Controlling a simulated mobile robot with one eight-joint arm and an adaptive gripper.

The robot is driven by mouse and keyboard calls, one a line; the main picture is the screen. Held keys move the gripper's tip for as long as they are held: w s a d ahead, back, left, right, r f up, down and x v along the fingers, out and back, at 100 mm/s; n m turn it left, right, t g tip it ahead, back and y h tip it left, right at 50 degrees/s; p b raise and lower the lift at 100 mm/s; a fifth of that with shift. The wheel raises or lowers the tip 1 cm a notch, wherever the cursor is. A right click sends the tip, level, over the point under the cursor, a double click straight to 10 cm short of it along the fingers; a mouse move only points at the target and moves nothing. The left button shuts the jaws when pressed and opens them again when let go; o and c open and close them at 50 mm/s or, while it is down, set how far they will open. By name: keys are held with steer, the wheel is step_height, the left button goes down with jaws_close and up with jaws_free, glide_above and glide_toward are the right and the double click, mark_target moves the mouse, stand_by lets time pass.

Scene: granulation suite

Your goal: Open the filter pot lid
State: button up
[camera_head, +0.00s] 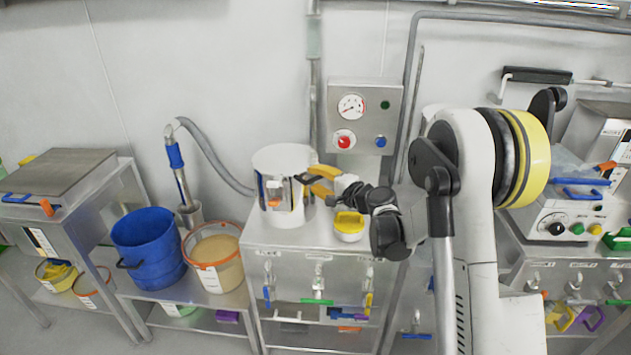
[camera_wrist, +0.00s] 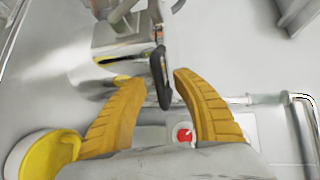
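The filter pot (camera_head: 280,213) is a shiny white-silver cylinder standing on the steel cabinet in the middle of the head view. Its round top (camera_head: 282,157) looks flat and closed. My gripper (camera_head: 310,180) has yellow fingers and is at the pot's right side, near its upper part. In the wrist view, my gripper (camera_wrist: 160,80) is open, with a slim dark handle (camera_wrist: 162,78) showing between the fingertips. I cannot tell whether the fingers touch the handle. The fingers and the pot's glare hide the handle in the head view.
A control panel (camera_head: 364,115) with a gauge is on the wall behind. A blue bucket (camera_head: 148,250) and an orange-rimmed tub (camera_head: 213,262) stand on a lower bench at left.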

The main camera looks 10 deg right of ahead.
jaws_close()
